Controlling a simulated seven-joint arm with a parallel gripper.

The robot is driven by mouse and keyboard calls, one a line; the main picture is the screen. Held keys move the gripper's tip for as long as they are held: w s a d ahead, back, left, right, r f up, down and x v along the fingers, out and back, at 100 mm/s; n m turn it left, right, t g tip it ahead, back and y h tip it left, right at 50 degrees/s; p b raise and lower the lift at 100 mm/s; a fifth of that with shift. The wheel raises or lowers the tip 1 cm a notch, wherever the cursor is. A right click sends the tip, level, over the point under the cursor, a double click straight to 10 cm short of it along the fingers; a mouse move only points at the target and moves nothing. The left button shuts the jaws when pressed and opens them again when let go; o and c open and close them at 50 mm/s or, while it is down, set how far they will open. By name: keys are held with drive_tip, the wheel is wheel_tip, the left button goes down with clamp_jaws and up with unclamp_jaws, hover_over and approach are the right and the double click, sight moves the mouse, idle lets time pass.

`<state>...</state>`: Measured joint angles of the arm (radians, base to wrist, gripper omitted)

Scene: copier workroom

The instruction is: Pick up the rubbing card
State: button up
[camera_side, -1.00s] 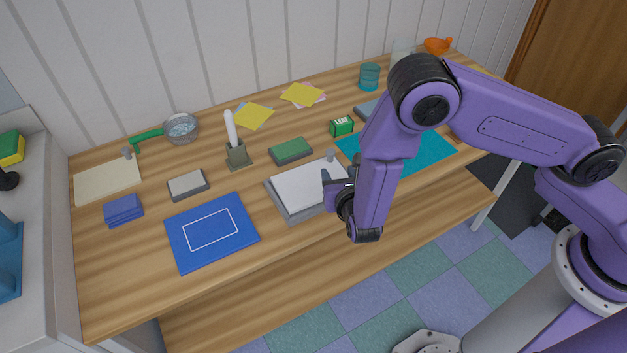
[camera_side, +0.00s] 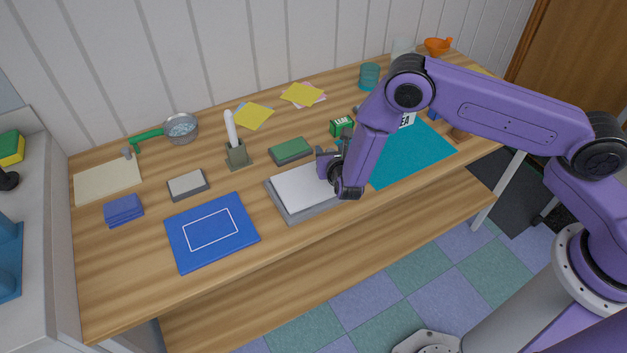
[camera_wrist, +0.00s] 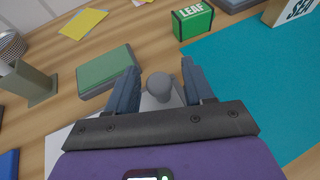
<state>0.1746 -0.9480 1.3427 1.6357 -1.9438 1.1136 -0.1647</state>
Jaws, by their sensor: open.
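A white card (camera_side: 302,184) lies on a grey board (camera_side: 296,216) near the front middle of the table. I take it for the rubbing card, though no label shows. A grey round knob (camera_wrist: 160,86) stands at its far right corner in the wrist view. My gripper (camera_side: 330,160) is over that corner in the side view. In the wrist view my gripper (camera_wrist: 160,76) is open, with one finger on each side of the knob. Whether the fingers touch it cannot be told. My gripper hides part of the card and, in the side view, the knob.
A green-topped block (camera_side: 291,150) and a small green LEAF box (camera_side: 342,126) stand just behind. A teal mat (camera_side: 412,158) lies to the right, a blue mat (camera_side: 190,250) to the left. A brush holder (camera_side: 238,155) stands behind left. A cream board (camera_side: 105,183) has another grey knob.

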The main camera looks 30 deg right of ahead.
drive_tip(key=shift+x, duration=0.85)
clamp_jaws()
drive_tip(key=shift+r, duration=0.75)
drive_tip(key=s+d+r, duration=0.3)
drive_tip(key=s+r, duration=0.8)
drive_tip(key=s, duration=0.2)
drive_tip(key=shift+d+r, duration=0.3)
drive_tip(key=shift+d, duration=0.05)
